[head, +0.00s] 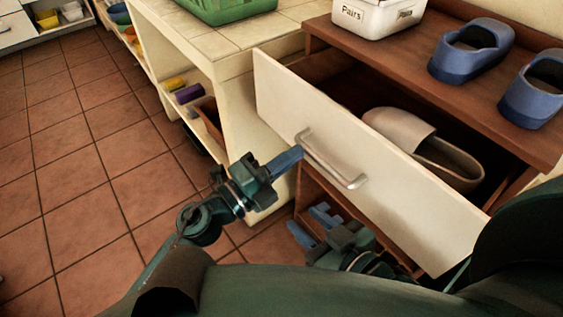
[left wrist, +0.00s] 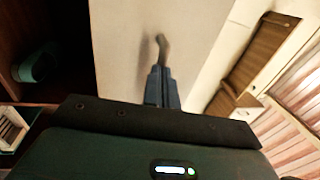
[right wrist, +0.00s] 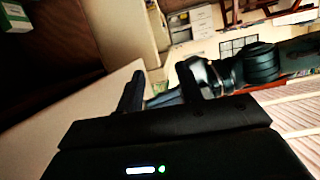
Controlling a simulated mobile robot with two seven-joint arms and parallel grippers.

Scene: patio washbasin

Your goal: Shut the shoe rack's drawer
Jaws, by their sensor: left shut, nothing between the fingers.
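The shoe rack (head: 480,78) is brown wood, and its drawer (head: 375,165) with a cream front stands pulled out. A beige slipper (head: 405,130) lies inside the drawer. The drawer's metal bar handle (head: 333,163) is on the front face. My left gripper (head: 298,153) is shut and empty, its blue fingertips at the handle's left end; I cannot tell whether they touch. The left wrist view shows the closed fingers (left wrist: 160,75) pointing at the handle (left wrist: 162,48). My right gripper (head: 308,223) is open and empty, lower down beside the drawer front's lower edge.
Blue clogs (head: 470,50) and a white box labelled "Pairs" (head: 375,16) stand on the rack's top. A tiled counter (head: 215,42) with a green basket (head: 228,8) is to the left. The tiled floor (head: 90,165) at left is clear.

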